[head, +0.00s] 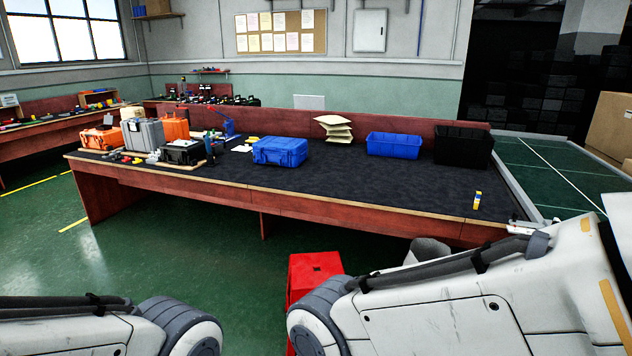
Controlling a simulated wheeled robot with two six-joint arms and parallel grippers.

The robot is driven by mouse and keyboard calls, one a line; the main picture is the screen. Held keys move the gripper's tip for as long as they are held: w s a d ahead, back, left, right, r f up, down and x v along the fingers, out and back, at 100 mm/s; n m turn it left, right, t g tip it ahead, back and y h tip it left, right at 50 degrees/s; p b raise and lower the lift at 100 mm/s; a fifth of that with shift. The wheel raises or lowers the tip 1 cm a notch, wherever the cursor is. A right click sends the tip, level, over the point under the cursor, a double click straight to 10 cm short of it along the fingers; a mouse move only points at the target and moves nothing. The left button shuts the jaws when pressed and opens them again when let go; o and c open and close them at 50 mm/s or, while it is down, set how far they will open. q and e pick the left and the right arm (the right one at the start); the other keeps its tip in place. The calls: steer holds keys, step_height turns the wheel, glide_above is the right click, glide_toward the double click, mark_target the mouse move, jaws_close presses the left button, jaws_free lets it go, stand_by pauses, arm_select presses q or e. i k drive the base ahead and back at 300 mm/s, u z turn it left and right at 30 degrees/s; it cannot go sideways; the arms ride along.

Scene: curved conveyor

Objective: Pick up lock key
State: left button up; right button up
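I cannot make out a lock key for certain. A small upright yellow, white and blue item (477,200) stands alone on the dark top of the long workbench (350,190), near its front right corner; it is too small to identify. Several small items lie crowded at the bench's left end, too small to tell apart. Links of my left and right arms fill the bottom of the head view. Neither gripper can be made out. A small pale part (522,228) shows by the bench's right corner, partly behind my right arm; I cannot tell what it is.
A blue case (280,151), blue bin (394,145) and black bin (463,146) stand on the bench. Grey (144,134) and orange (101,139) cases stand at the left. A green conveyor (545,165) adjoins the right end. A red box (315,268) stands in front. The middle top is clear.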

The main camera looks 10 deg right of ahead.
mark_target(475, 204)
steer(key=z, duration=0.65)
steer(key=i, duration=1.55)
steer(key=z, duration=0.85)
